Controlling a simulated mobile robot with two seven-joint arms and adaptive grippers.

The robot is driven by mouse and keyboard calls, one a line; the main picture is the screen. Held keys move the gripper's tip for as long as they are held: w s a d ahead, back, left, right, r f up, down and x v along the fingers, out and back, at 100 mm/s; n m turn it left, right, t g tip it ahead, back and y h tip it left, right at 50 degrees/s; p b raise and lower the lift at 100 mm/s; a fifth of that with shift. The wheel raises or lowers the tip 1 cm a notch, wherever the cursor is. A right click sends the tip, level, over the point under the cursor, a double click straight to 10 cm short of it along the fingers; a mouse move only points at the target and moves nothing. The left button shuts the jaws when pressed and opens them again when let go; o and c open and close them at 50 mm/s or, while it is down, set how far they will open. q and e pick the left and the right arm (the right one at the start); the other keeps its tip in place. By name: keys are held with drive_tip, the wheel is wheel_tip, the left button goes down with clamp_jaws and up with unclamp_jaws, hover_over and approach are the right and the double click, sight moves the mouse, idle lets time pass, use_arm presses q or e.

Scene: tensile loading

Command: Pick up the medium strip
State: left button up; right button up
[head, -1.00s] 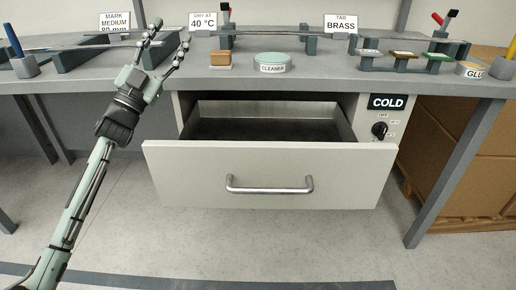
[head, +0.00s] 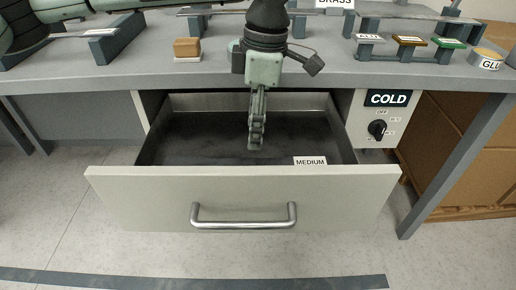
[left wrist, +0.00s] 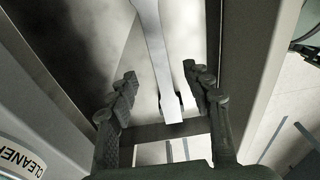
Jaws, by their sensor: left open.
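My left gripper (head: 256,135) points down into the open drawer (head: 240,185) in the head view. In the left wrist view its two fingers (left wrist: 163,103) are open and apart. A white label reading MEDIUM (head: 310,161) shows at the drawer's front right. The strip itself is not clear in the head view. My right gripper is not in view.
The COLD control panel (head: 386,114) is to the right. On the bench above stand a brown block (head: 187,48), colored blocks on a rack (head: 410,42) and a glue pot (head: 487,58).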

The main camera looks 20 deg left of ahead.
sight(246, 163)
use_arm(q)
drive_tip(key=f, duration=0.2)
drive_tip(key=a+f, duration=0.1)
drive_tip(key=f, duration=0.4)
drive_tip(key=shift+s+a+f+p, duration=0.15)
drive_tip(key=shift+a+f+p, duration=0.15)
drive_tip(key=shift+a+f, duration=0.1)
clamp_jaws()
drive_tip(key=shift+r, duration=0.1)
